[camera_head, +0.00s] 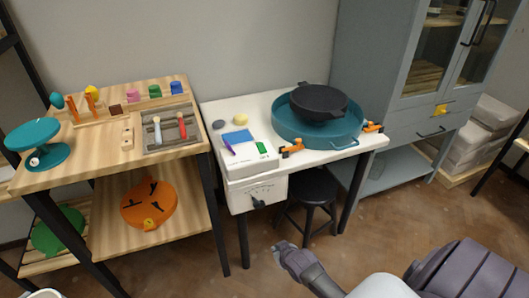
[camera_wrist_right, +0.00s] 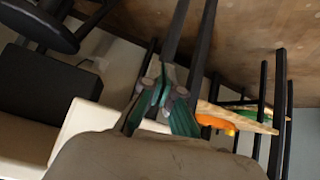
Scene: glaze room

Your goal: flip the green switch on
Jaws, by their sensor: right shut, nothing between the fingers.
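The green switch (camera_head: 262,148) is a small green piece on top of a pale box (camera_head: 240,170) at the front left of the white table (camera_head: 212,112). I cannot tell its position, on or off. My right gripper (camera_head: 281,249) is in front of the table, lower than the tabletop and right of the dial, apart from the switch. Its fingers are together and empty, as the right wrist view (camera_wrist_right: 163,92) also shows. The switch cannot be made out in the wrist view. My left gripper is not in view.
A front panel with a black dial knob (camera_head: 258,204) hangs below the pale box. A blue pad (camera_head: 237,136) and purple stick (camera_head: 228,147) lie near the switch. A teal basin (camera_head: 290,129) with orange clamps (camera_head: 292,148) stands right. A black stool (camera_head: 313,186) is underneath.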

